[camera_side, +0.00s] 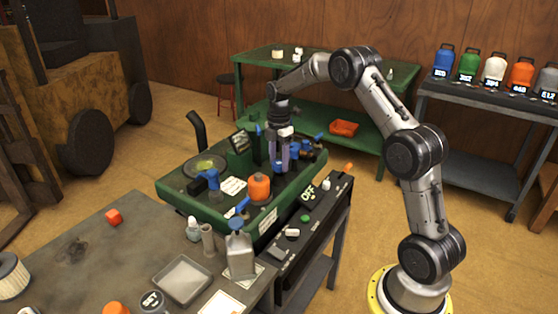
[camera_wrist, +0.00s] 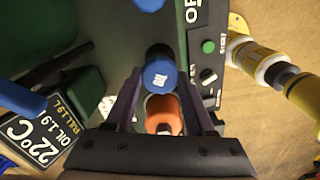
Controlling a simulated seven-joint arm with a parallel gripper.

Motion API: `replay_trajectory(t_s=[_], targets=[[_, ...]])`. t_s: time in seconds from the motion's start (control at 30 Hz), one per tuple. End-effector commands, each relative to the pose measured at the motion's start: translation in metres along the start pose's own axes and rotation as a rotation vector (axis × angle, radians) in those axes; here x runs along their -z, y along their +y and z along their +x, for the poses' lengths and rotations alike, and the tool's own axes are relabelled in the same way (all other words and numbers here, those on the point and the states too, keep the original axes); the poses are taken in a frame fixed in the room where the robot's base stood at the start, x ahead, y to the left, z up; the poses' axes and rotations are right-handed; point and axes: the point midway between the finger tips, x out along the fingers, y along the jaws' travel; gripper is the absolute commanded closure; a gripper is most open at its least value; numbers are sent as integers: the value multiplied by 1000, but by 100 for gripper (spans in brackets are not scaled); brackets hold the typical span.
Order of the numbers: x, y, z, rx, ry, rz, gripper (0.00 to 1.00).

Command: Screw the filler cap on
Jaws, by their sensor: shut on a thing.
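My gripper (camera_side: 283,158) points down over the green machine housing (camera_side: 172,190). The fingers are shut on this cap, which I take to be the filler cap. A dark round edge shows just behind the cap; I cannot tell whether it is the filler neck or how the cap sits on it. In the side view the fingers hide most of the cap.
An orange canister (camera_side: 259,187) stands on the housing near my gripper. Blue fittings (camera_side: 308,150) sit close at the right. A black panel (camera_side: 308,193) with a green button runs along the housing's edge. The front bench (camera_side: 130,245) holds an oil can (camera_side: 240,255) and a tray (camera_side: 182,280).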

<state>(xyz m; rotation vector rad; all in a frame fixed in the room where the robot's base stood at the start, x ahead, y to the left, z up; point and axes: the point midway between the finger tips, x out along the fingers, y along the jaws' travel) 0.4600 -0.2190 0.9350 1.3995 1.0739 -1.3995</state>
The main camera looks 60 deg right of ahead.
Motion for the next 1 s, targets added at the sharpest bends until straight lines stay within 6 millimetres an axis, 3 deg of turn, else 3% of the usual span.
replay_trajectory(t_s=[0.6, 0.63, 0.9, 1.0], targets=[[0, 0, 18, 1, 0, 0, 99], [0, 0, 18, 0, 0, 0, 49], [0, 0, 18, 0, 0, 0, 98], [0, 0, 18, 0, 0, 4, 100]])
